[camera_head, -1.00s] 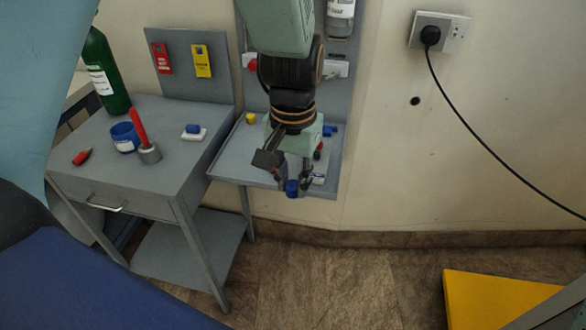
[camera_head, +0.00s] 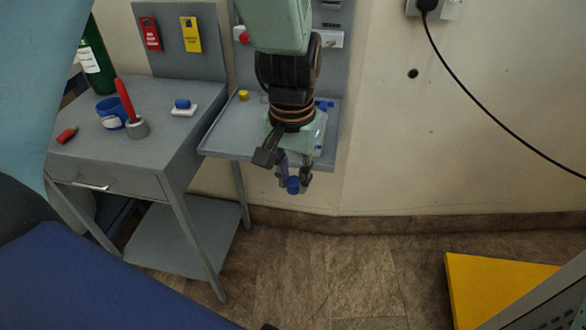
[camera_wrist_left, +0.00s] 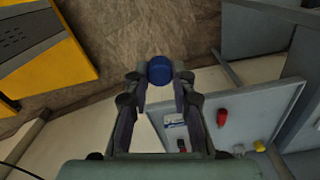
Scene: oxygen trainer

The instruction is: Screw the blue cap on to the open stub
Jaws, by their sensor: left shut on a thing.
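The blue cap (camera_head: 293,185) is held between the fingertips of my left gripper (camera_head: 292,180), just in front of the wall shelf's front edge in the head view. In the left wrist view the blue cap (camera_wrist_left: 159,70) sits between the two fingertips of the left gripper (camera_wrist_left: 161,80), with the floor behind it. The fingers are shut on it and it touches nothing else that I can see. I cannot make out the open stub; my left arm hides part of the shelf. My right gripper is not in view.
The wall shelf (camera_head: 228,140) carries a yellow piece (camera_head: 243,95) and a blue piece (camera_head: 323,105); a red piece (camera_wrist_left: 221,117) shows in the wrist view. The grey side table (camera_head: 165,155) at left holds a blue cup (camera_head: 110,113) and a red-handled tool (camera_head: 125,100).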

